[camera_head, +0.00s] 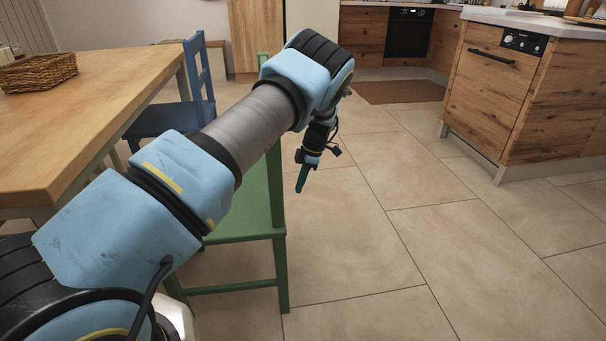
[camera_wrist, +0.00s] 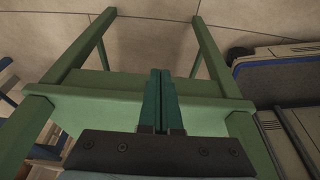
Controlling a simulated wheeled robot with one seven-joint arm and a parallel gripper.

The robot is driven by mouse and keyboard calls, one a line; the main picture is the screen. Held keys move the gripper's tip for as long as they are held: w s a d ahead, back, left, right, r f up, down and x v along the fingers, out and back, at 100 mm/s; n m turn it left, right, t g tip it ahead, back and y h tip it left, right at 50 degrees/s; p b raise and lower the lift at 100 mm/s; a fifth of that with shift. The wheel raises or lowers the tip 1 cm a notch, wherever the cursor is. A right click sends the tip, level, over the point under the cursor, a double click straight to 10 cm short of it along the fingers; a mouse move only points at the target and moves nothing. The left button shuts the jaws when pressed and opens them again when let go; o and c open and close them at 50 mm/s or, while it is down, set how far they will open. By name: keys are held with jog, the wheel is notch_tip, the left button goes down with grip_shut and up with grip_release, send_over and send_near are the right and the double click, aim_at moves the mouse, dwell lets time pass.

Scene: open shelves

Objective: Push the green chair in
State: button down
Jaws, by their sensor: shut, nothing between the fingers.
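The green chair (camera_head: 250,210) stands on the tiled floor at the right side of the wooden table (camera_head: 95,95), its seat partly hidden behind my arm. Its backrest post shows behind my arm, and its legs reach the floor below. My gripper (camera_head: 301,180) is shut and empty, pointing down just right of the chair in the head view. In the wrist view my gripper's closed fingers (camera_wrist: 162,85) lie in front of the chair's green frame (camera_wrist: 95,100). I cannot tell whether they touch it.
A blue chair (camera_head: 180,115) stands at the table's far right side. A wicker basket (camera_head: 38,72) sits on the table. A wooden kitchen counter (camera_head: 530,90) is at the right and a brown mat (camera_head: 400,92) lies farther back. The floor right of the chair is clear.

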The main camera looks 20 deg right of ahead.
jog(key=a, duration=0.1)
jog(key=a+f, duration=0.1)
jog(key=a, duration=0.1)
jog(key=w+a, duration=0.1)
jog(key=shift+w+a+f, duration=0.1)
jog(key=shift+a+f, duration=0.05)
jog(key=shift+f, duration=0.25)
jog(key=shift+a, duration=0.1)
jog(key=w+a, duration=0.2)
jog(key=a, duration=0.7)
jog(key=w+a+p, duration=0.1)
jog(key=w+a, duration=0.2)
jog(key=a, duration=0.7)
jog(key=w+a+p, duration=0.1)
jog(key=w+a, duration=0.1)
jog(key=a, duration=0.8)
jog(key=shift+w, duration=0.3)
jog(key=shift+r, duration=0.1)
jog(key=shift+d, duration=0.1)
